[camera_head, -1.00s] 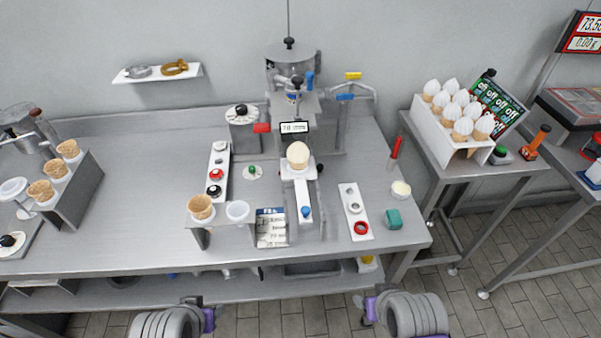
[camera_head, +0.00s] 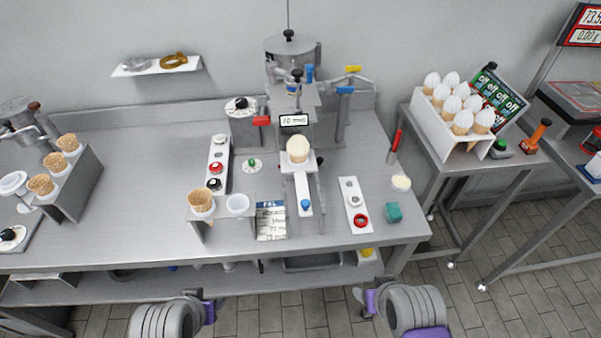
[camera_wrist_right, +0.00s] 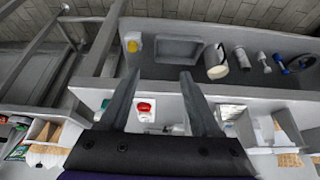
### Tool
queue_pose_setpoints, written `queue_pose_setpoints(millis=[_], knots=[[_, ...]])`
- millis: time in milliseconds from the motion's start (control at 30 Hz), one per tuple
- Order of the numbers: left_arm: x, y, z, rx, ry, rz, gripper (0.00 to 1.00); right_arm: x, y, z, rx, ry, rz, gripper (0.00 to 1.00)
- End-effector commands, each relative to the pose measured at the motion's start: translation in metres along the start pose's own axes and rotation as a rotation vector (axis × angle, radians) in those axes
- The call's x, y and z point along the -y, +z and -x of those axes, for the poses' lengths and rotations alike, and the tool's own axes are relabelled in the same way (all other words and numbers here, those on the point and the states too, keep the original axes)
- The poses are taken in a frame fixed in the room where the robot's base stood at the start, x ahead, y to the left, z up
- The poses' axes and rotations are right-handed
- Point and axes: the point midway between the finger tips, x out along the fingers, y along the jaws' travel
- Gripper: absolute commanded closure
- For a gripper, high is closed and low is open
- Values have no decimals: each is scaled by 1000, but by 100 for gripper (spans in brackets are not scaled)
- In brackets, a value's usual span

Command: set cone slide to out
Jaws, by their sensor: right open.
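The cone slide (camera_head: 304,190) is a narrow white rail with a blue knob (camera_head: 306,204) near its front end, in the middle of the table. At its back end, under the machine (camera_head: 290,95), a cone with a pale round top (camera_head: 298,149) sits in a white holder. My left arm is at the bottom left of the head view, in front of the table; its fingers cannot be made out. My right gripper (camera_wrist_right: 158,85) is open and empty in the right wrist view, in front of the table edge and apart from the slide. Neither gripper touches the knob.
Left of the slide are a cone stand (camera_head: 222,205), a printed card (camera_head: 271,222) and a strip of knobs (camera_head: 217,165). Right of it are a white strip with a red ring (camera_head: 361,220) and a teal block (camera_head: 393,212).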

Motion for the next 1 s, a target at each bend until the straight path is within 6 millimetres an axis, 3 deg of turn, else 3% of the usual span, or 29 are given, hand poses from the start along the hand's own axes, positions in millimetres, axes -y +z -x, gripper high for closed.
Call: queue_pose_setpoints(millis=[67,167,367,500,633,800,1000], knots=[[0,0,0,0,0,0,50,0,0,0,0,0,0,41],[0,2,-2,2,0,0,50,4,0,-3,4,-22,7,42],[0,16,-16,12,0,0,50,42,-9,-25,-9,-253,103,42],[0,28,-30,21,0,0,50,77,-37,-37,-142,-496,213,42],[0,37,-41,26,0,0,50,95,-75,-37,-369,-669,308,42],[0,45,-52,32,0,0,50,92,-125,-25,-723,-760,398,42],[0,50,-58,34,0,0,50,76,-156,-12,-987,-743,441,42]])
